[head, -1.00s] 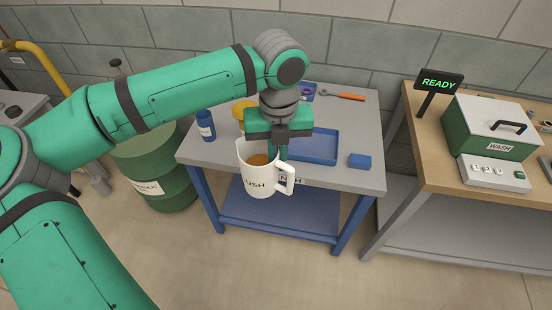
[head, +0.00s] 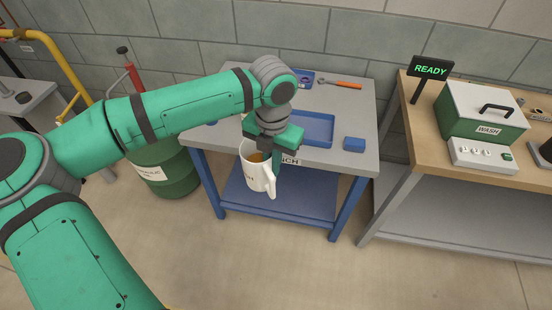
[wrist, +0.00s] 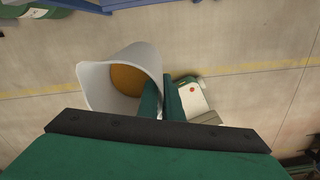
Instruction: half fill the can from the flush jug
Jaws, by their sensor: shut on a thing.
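The white flush jug (head: 257,178) hangs in front of the near edge of the bench, nearly upright, with orange-brown liquid inside. Only part of its lettering shows. My gripper (head: 274,168) is shut on the jug at its handle side. In the wrist view the jug (wrist: 92,88) is left of my closed fingers (wrist: 161,103), and its orange-brown liquid shows through the open mouth. I cannot make out the can in the current views; my arm hides part of the bench top.
The grey bench top (head: 349,108) carries a blue tray (head: 318,129), a blue block (head: 354,144) and an orange-handled wrench (head: 341,84). A green drum (head: 165,170) stands left. A wooden-topped bench with a green wash box (head: 485,112) and READY sign (head: 430,68) stands right.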

